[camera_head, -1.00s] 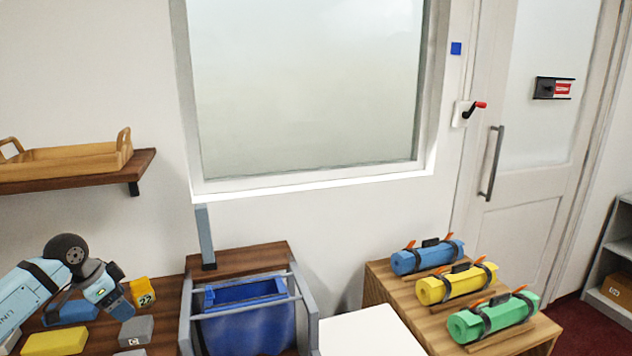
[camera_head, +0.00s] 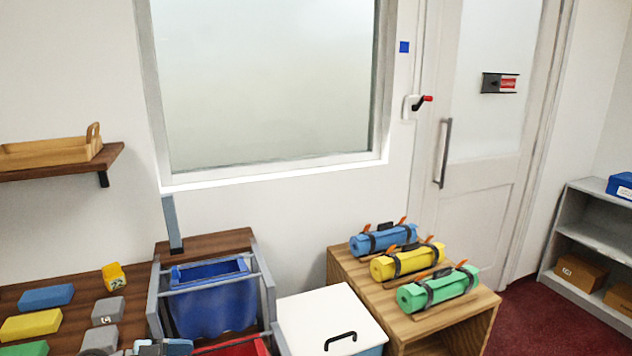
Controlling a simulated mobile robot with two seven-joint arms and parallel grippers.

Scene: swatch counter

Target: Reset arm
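A small light-blue and dark piece of my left arm (camera_head: 162,348), apparently at its gripper end, shows at the bottom edge, in front of the blue bin. The fingers cannot be made out, so whether that gripper is open or shut is hidden. My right gripper is out of view. On the dark wooden counter at the left lie a blue block (camera_head: 46,297), a yellow block (camera_head: 31,325), grey blocks (camera_head: 108,310) and part of a green block (camera_head: 26,349). A small yellow numbered piece (camera_head: 114,276) stands behind them.
A blue bin (camera_head: 212,305) hangs in a grey frame, with a red bin (camera_head: 236,347) in front. A white lidded box (camera_head: 330,322) stands beside it. Blue (camera_head: 383,241), yellow (camera_head: 407,262) and green (camera_head: 438,289) rolls lie on a wooden stand. Shelves (camera_head: 590,240) stand at the right.

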